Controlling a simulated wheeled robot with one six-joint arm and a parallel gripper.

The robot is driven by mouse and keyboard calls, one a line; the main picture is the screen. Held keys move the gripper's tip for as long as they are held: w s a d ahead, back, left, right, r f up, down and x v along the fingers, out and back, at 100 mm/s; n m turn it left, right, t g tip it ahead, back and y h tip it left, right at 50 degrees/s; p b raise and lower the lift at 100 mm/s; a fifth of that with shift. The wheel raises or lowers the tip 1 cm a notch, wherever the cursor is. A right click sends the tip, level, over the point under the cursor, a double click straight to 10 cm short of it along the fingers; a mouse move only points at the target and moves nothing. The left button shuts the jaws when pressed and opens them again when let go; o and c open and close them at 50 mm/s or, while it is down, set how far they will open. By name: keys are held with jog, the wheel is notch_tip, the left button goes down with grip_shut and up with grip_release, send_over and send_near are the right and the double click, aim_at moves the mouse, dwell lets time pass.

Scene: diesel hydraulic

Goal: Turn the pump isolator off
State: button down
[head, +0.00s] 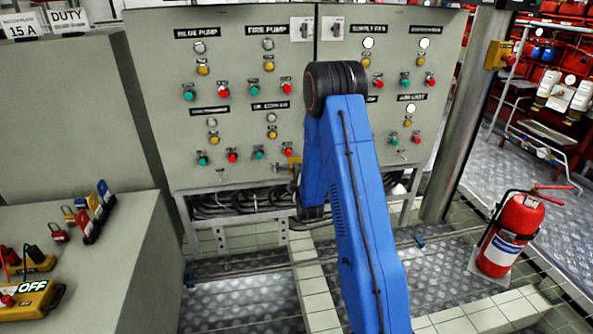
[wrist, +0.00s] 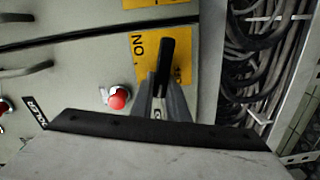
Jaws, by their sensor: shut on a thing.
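The isolator's black handle (wrist: 165,62) stands upright in the wrist view, leaning slightly right, in front of a yellow plate (wrist: 143,68). My gripper (wrist: 161,92) is shut on the lower part of the handle. In the head view a bit of yellow (head: 295,162) shows at the lower edge of the grey panel, beside my blue arm. My arm hides the gripper and most of that spot there.
A red push button (wrist: 118,98) sits just left of my gripper in the wrist view, and cables (wrist: 262,60) run at the right. The grey panel (head: 230,130) carries several buttons and lamps. A fire extinguisher (head: 510,235) stands at the right; a grey bench (head: 130,260) at the left.

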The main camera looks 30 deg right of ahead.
jog(key=shift+f+n, duration=0.2)
jog(key=shift+n, duration=0.55)
jog(key=shift+f+n, duration=0.2)
jog(key=shift+n, duration=0.55)
jog(key=c, duration=1.7)
grip_release()
